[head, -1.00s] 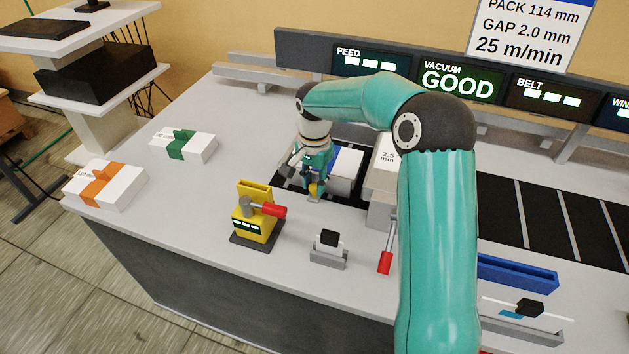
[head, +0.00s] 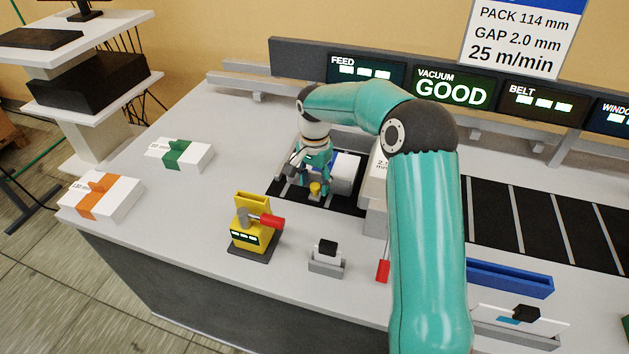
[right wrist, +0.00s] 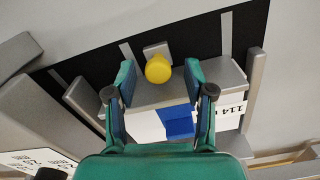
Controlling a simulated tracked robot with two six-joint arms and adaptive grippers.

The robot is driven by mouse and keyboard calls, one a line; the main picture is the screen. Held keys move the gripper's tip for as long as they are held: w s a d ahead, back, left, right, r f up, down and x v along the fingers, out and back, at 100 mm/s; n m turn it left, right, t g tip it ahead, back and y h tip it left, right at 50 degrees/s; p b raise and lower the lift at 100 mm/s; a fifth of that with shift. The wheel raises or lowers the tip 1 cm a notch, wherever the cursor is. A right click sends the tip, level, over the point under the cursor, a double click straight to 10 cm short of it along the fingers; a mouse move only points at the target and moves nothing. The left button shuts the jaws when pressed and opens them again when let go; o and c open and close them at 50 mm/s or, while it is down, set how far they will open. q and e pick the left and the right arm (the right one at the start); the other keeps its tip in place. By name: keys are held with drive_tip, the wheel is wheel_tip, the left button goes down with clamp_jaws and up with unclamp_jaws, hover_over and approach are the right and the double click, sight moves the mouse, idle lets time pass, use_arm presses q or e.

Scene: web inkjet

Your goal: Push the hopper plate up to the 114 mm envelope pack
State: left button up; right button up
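The hopper plate (right wrist: 200,85) is a grey plate with a yellow knob (right wrist: 158,69) on its front side. The knob also shows in the head view (head: 315,188). The envelope pack (right wrist: 148,126) is white with a blue band and a "114" label. It lies just behind the plate; I cannot tell whether they touch. In the head view the pack (head: 345,175) lies right of my right gripper (head: 312,181). In the right wrist view the gripper's two fingers (right wrist: 160,70) stand apart on either side of the knob, with gaps showing. My left gripper is out of view.
A grey block (head: 376,215) stands right of the pack, partly behind my right arm. A yellow device with a red handle (head: 252,226) and a small grey stand (head: 327,260) are in front. White packs with green (head: 180,154) and orange (head: 101,196) bands lie left.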

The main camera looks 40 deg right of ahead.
sight(315, 185)
drive_tip(key=shift+r, duration=0.1)
wheel_tip(315, 185, up, 12)
idle(0.6)
